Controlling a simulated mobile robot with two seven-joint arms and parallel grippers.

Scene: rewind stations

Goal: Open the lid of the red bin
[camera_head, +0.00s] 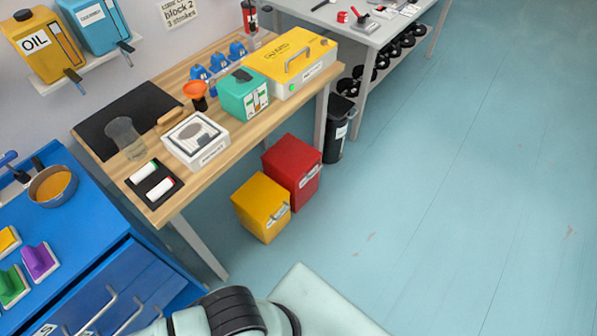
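The red bin (291,165) stands on the floor beside the wooden table's front legs, partly under its edge. Its flat red top (290,150) looks shut, and a light label or handle shows on its front. A yellow bin (262,206) stands close in front of it to the left. Neither of my grippers is in view. A white and black part of my own body shows at the bottom edge, well apart from the red bin.
A black bin (338,130) stands behind the red bin by the grey bench. The wooden table (232,142) overhangs near the bins. A blue drawer cabinet (115,275) is at the lower left. The blue floor (450,200) to the right is clear.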

